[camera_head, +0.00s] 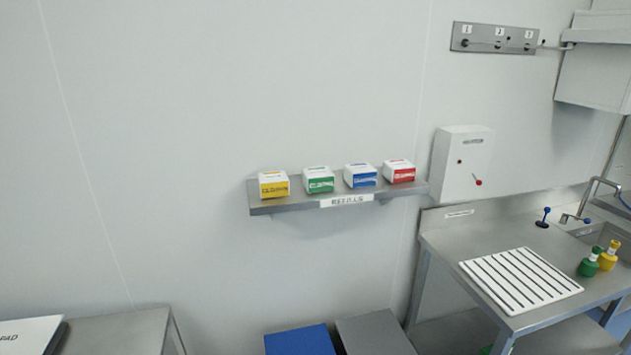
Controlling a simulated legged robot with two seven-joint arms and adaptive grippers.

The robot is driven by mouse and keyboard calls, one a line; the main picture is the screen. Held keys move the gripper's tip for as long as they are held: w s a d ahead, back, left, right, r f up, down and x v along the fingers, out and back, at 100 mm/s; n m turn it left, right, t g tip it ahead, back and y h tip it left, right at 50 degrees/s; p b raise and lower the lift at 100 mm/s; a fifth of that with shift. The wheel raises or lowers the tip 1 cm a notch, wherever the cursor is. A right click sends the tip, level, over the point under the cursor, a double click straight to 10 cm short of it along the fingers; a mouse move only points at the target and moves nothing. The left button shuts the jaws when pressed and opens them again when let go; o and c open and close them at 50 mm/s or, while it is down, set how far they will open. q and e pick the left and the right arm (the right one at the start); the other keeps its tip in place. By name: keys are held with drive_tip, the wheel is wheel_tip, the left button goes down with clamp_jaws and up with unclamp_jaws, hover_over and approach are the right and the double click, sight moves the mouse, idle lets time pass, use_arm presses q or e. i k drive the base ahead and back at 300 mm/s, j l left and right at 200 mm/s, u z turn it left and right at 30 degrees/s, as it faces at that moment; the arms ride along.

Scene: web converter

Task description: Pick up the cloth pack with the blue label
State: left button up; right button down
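The cloth pack with the blue label (360,176) sits on a grey metal wall shelf (284,206). It is a small white box with a blue front band. It stands between the green-labelled pack (319,179) on its left and the red-labelled pack (399,171) on its right. A yellow-labelled pack (273,185) is at the shelf's left end. The packs stand in a row with small gaps between them. The shelf's front carries a white label that seems to read "REFILLS". Neither of my grippers shows in the head view.
A steel bench with a white slatted board (521,280), green bottle (589,262) and yellow bottle (609,256) stands right. A wall box (462,164) is beside the shelf. Blue (299,341) and grey (374,334) surfaces lie below. A metal table (118,332) is lower left.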

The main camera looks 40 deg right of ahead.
sight(359, 175)
drive_tip(key=z, duration=1.65)
